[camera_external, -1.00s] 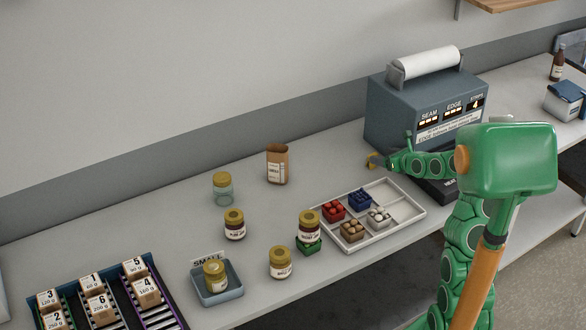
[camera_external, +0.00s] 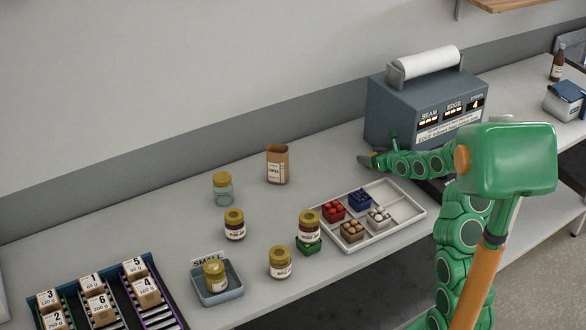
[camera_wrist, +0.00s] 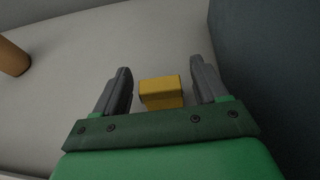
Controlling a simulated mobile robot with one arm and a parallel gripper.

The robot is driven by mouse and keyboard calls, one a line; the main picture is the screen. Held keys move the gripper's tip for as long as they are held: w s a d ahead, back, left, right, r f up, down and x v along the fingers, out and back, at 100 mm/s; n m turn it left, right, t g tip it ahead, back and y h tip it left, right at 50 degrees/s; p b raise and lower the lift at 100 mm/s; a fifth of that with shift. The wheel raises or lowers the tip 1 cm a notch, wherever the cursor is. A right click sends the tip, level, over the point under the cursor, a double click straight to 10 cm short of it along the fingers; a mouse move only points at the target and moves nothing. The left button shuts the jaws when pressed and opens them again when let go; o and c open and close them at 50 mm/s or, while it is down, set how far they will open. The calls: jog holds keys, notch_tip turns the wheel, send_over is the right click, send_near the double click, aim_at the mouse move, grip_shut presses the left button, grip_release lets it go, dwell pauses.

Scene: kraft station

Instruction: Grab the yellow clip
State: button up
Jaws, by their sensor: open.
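The yellow clip (camera_wrist: 160,91) lies on the grey counter and shows in the wrist view between the two dark fingers of my gripper (camera_wrist: 160,85). The fingers are open, with a gap on each side of the clip, wider on the right. In the external view my gripper (camera_external: 366,161) is low over the counter, left of the blue-grey machine. The clip is hidden there or too small to make out.
The blue-grey machine (camera_external: 400,108) stands right beside my gripper. The counter between bag and gripper is clear.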

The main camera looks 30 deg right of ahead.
jog(key=c, duration=1)
